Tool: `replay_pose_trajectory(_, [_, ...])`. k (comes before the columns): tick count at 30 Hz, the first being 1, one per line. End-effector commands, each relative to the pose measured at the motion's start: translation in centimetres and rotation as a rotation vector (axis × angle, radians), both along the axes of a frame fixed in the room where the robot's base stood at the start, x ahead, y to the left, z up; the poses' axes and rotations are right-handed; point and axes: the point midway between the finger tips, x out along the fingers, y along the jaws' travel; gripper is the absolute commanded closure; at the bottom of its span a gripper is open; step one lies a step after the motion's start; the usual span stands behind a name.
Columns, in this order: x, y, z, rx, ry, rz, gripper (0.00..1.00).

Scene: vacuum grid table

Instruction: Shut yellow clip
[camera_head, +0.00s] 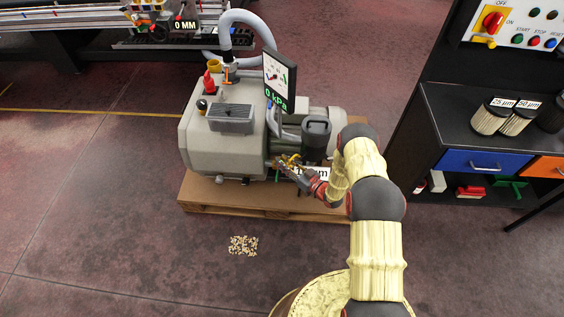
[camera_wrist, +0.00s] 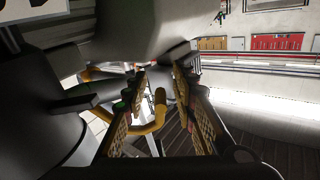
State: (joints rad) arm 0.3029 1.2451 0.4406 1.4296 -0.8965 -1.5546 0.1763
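The yellow clip (camera_head: 291,159) is a small bent piece on the side of the grey vacuum pump (camera_head: 215,150), beside the dark filter canister (camera_head: 316,138). In the wrist view the clip (camera_wrist: 158,112) is a thick yellow loop between my two fingers. My gripper (camera_head: 284,166) reaches in from the right at the clip; in the wrist view my gripper (camera_wrist: 160,78) has its ridged fingers apart, with a gap between them. Whether a finger touches the clip I cannot tell. The clip's far part is partly hidden behind the left finger.
The pump stands on a wooden pallet (camera_head: 250,199). A gauge (camera_head: 279,80) reading 0 kPa and a grey hose (camera_head: 250,18) rise above it. A black cabinet (camera_head: 455,120) with filter cans and drawers is at right. Small pellets (camera_head: 243,245) lie on the open floor in front.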

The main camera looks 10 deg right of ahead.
Motion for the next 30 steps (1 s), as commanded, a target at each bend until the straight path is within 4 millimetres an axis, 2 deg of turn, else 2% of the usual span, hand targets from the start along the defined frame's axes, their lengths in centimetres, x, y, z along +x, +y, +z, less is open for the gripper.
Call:
replay_pose_trajectory(4, [0.73,0.55,-0.05,0.001,0.000,0.001,0.73])
replay_pose_trajectory(12, [0.88,0.61,0.04,0.001,0.001,0.000,0.73])
replay_pose_trajectory(27, [0.86,0.61,0.02,0.001,0.001,0.000,1.00])
replay_pose_trajectory(30, [0.85,0.62,0.02,0.001,0.001,0.000,1.00])
